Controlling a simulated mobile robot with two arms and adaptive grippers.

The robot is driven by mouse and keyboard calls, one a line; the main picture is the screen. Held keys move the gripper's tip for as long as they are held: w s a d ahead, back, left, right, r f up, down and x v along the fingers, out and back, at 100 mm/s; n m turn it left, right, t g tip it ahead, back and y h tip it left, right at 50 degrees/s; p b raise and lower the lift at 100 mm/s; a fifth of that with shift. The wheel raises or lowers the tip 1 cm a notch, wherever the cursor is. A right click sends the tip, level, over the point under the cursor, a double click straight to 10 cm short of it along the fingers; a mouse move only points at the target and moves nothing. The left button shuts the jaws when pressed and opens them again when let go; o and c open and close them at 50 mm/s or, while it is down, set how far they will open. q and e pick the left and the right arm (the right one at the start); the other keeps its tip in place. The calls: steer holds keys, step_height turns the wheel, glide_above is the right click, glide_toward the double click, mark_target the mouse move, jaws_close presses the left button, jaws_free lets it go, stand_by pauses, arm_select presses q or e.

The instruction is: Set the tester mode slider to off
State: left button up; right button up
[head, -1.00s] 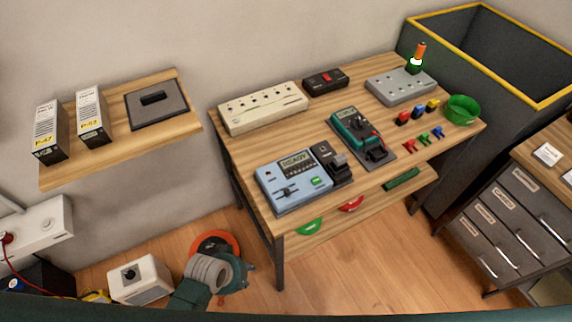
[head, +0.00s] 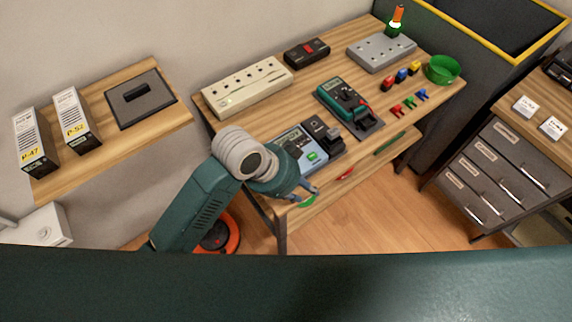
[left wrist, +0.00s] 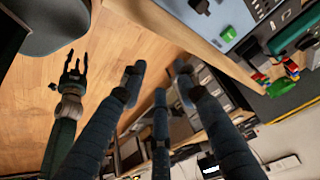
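The light blue tester (head: 318,157) sits at the table's front left corner, its left part and slider hidden in the head view by my left forearm and hand. In the left wrist view the tester (left wrist: 228,12) is at the top edge, with a dark knob (left wrist: 201,6), probably its slider, and a green button (left wrist: 228,33). My left gripper (head: 308,194) is over the table's front edge by the tester; I see no contact. Its three fingers (left wrist: 158,78) are spread and empty. My right gripper (left wrist: 73,70) shows only in the left wrist view, fingers apart, over open floor.
The tester's dark attachment (head: 322,132), a green multimeter (head: 345,101), a beige socket strip (head: 246,88) and a green bowl (head: 443,69) share the table (head: 262,124). A wall shelf (head: 120,145) is at left. A drawer cabinet (head: 510,180) stands right. Floor in front is clear.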

arm_select(q)
steer(key=w+a+r+m+g+y, duration=0.2)
steer(key=w+a+r+m+y, duration=0.4)
steer(key=m, duration=0.7)
steer(key=shift+h, duration=0.4)
steer(key=f, duration=0.2)
steer(key=w+d+f+p, duration=0.1)
steer(key=f, duration=0.2)
steer(key=d+f+p, duration=0.1)
steer(key=f, duration=0.2)
steer(key=shift+w, duration=0.3)
steer(key=shift+f, duration=0.55)
steer(key=c, duration=0.7)
jaws_close()
